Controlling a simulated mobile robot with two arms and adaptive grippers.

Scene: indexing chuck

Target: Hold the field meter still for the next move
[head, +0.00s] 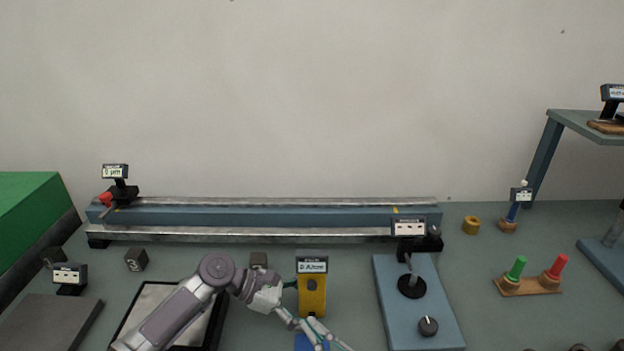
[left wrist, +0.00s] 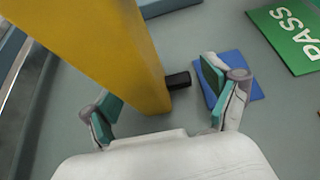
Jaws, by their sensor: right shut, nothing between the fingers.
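My right gripper (head: 313,323) appears shut and empty just in front of the meter, low in the head view and partly mixed with the left fingers.
A blue pad (left wrist: 243,78) lies beside the meter, and a green PASS mat (left wrist: 290,35) is farther off. A long rail (head: 270,217) runs behind. A blue base with knobs (head: 440,300) stands to the right. A black-framed tray (head: 130,315) lies under my left arm.

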